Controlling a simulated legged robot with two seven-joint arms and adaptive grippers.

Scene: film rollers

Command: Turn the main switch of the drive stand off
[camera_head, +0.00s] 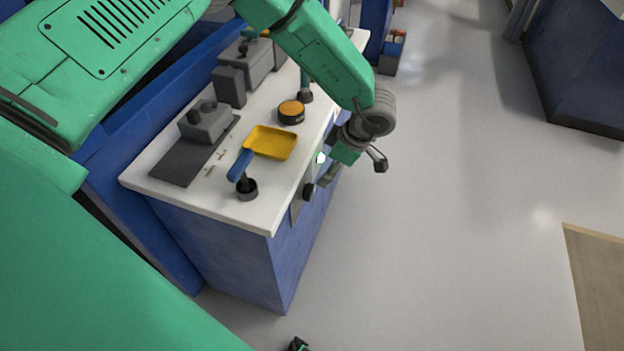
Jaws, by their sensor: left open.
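The drive stand (235,265) is a blue cabinet with a white top, left of the middle. A dark knob (308,192), which looks like the main switch, sticks out from a light panel on its right-hand side; which way it is turned is too small to tell. My left gripper (353,170) is open and empty beside that side, a little above and to the right of the knob. Its fingers are spread and apart from the knob. A small black and green part (298,345) at the bottom edge looks like the tip of my right gripper; the rest is hidden.
On the white top are a yellow tray (272,143), a blue-handled tool in a dark cup (247,189), an orange-topped round tin (291,112) and a grey device (205,122) on a dark plate.

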